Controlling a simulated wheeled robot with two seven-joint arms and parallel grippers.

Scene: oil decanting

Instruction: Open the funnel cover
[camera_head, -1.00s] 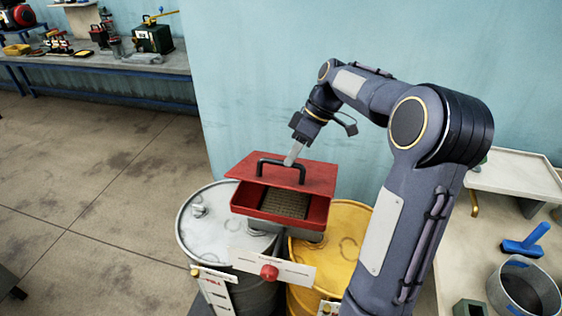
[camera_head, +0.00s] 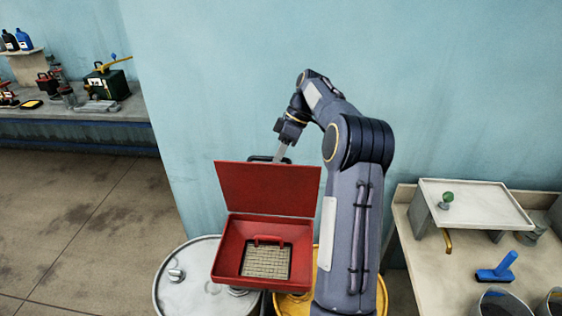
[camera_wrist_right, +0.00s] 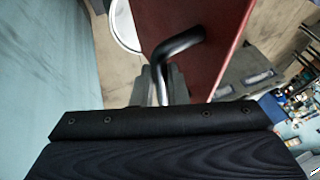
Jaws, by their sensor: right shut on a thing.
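The red funnel box (camera_head: 227,262) sits over the drums. Its red cover (camera_head: 268,187) stands raised, roughly upright at the back edge, and the mesh grate (camera_head: 266,262) inside shows. My right gripper (camera_head: 282,152) is behind the top of the cover, shut on its black handle (camera_head: 258,158). In the right wrist view the bent black handle (camera_wrist_right: 182,42) runs from the red cover (camera_wrist_right: 200,80) down to the fingers, which show only partly. My left gripper is not in view.
A white-topped drum (camera_head: 170,290) and a yellow drum (camera_head: 293,304) stand below the funnel. A blue wall rises close behind. At right, a bench holds a white tray (camera_head: 470,205) and a blue brush (camera_head: 497,270). A far bench stands at left.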

